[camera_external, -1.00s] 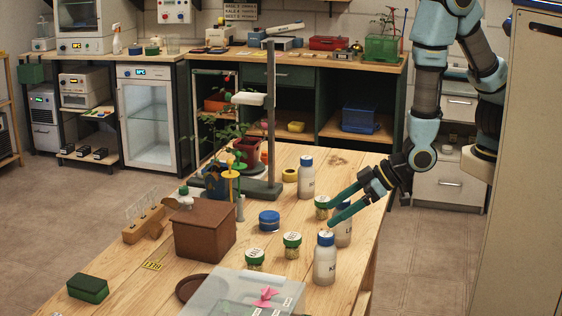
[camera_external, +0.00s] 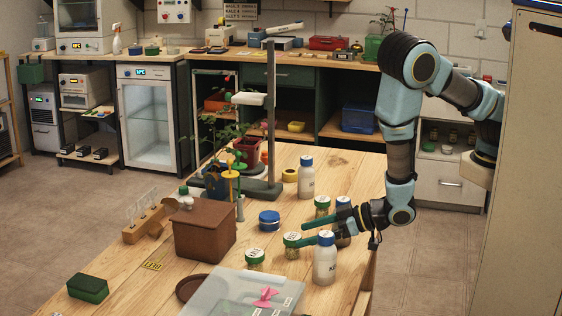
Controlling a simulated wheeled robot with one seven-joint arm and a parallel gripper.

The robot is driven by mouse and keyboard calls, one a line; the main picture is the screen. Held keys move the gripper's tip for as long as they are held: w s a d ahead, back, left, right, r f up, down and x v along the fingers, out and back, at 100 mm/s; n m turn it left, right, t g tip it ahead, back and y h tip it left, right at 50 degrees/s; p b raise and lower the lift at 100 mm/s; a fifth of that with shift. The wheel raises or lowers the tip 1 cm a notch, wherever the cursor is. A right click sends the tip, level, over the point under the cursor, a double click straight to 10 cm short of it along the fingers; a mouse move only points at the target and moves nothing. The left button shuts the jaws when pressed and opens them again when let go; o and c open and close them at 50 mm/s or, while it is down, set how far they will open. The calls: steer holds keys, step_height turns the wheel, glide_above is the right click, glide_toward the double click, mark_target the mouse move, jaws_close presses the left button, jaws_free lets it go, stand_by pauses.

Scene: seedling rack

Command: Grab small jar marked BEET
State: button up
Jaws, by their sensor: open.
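Several small glass jars with green lids stand on the wooden table: a back one (camera_external: 322,204), a middle one (camera_external: 291,251) and a front one (camera_external: 254,260). Their lid markings are too small to read, so I cannot tell which is BEET. My gripper (camera_external: 300,234) is open and comes in from the right, its two teal fingers pointing left. The finger tips are close to the middle jar, the lower one overlapping it in the picture. I cannot tell whether they touch it. The back jar shows just behind the upper finger.
White bottles with blue caps stand close by: one in front (camera_external: 325,265), one behind (camera_external: 306,180) and one partly hidden by my gripper (camera_external: 343,230).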

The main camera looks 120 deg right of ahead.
mark_target(294, 236)
steer(key=p+x, duration=0.2)
steer(key=x, duration=0.3)
steer(key=shift+w+a, duration=0.1)
steer(key=shift+a, duration=0.1)
steer(key=shift+c, duration=0.4)
steer(key=c, duration=1.3)
jaws_close()
steer(key=shift+r, duration=0.2)
